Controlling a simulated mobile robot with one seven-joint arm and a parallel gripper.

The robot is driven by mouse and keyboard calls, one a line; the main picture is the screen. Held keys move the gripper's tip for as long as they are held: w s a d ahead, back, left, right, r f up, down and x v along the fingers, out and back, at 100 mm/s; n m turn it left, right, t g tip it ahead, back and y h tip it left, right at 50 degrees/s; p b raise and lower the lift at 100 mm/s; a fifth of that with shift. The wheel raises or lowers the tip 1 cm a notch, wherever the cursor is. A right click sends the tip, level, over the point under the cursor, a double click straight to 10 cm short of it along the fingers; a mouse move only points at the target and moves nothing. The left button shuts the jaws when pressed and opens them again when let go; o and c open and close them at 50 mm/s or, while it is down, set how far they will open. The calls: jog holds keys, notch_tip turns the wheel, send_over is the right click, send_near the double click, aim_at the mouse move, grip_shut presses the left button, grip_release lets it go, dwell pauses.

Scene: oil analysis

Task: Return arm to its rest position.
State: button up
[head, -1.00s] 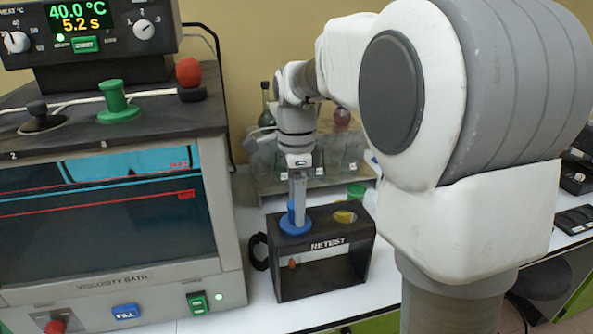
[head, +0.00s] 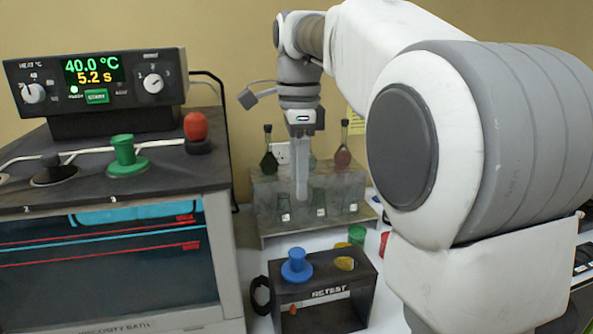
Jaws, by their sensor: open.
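My gripper (head: 301,205) points down at the end of my white and grey arm, in the middle of the head view. It is raised above and behind the black RETEST stand (head: 345,279). A blue stopper-like piece (head: 297,266) sits upright on top of the stand, apart from my gripper. A yellow piece (head: 344,263) sits beside it on the stand. My gripper holds nothing that I can see. The gap between its fingers is hard to make out from this side.
The viscosity bath (head: 110,260) stands at the left, with a green stopper (head: 124,152) and a red one (head: 197,128) on top. A rack with several flasks (head: 262,228) stands behind my gripper. A green cap (head: 356,235) is behind the stand.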

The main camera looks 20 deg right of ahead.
jog(key=s+f+n+t, duration=0.2)
jog(key=s+f+n, duration=0.3)
jog(key=s+n, duration=0.4)
jog(key=s+f+n+t, duration=0.3)
jog(key=s+f+n, duration=0.3)
jog(key=s+n, duration=0.4)
jog(key=shift+s+t, duration=0.3)
jog(key=shift+s, duration=0.35)
jog(key=shift+a, duration=0.1)
